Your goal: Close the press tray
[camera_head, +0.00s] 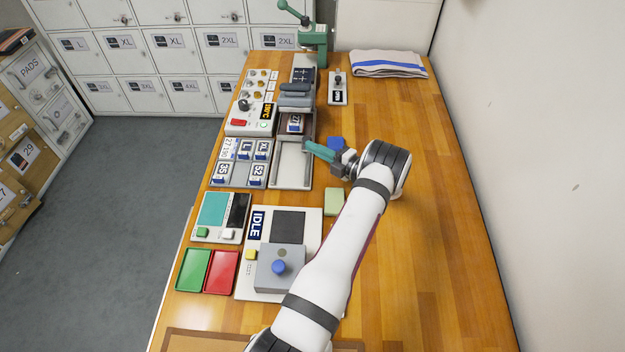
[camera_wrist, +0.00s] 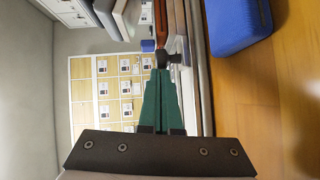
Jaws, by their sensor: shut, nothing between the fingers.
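The press (camera_head: 315,45) with its green lever stands at the far end of the bench. The brown press tray (camera_head: 296,117), with a small numbered badge on it, sits on the silver slide in front of the grey press plates (camera_head: 295,88). The empty part of the slide (camera_head: 292,172) shows nearer to me. My gripper (camera_head: 306,144) is shut and empty, its teal fingers pointing left at the tray's near end. In the wrist view, the green fingertips (camera_wrist: 163,72) are right by a dark knob (camera_wrist: 166,60) below a reddish-brown edge; I cannot tell whether they touch.
A blue block (camera_head: 336,143) lies beside my gripper, and looms large in the wrist view (camera_wrist: 238,24). A badge rack (camera_head: 240,172) and a control panel (camera_head: 247,122) stand left of the slide. A folded towel (camera_head: 388,64) lies far right. The bench's right side is clear.

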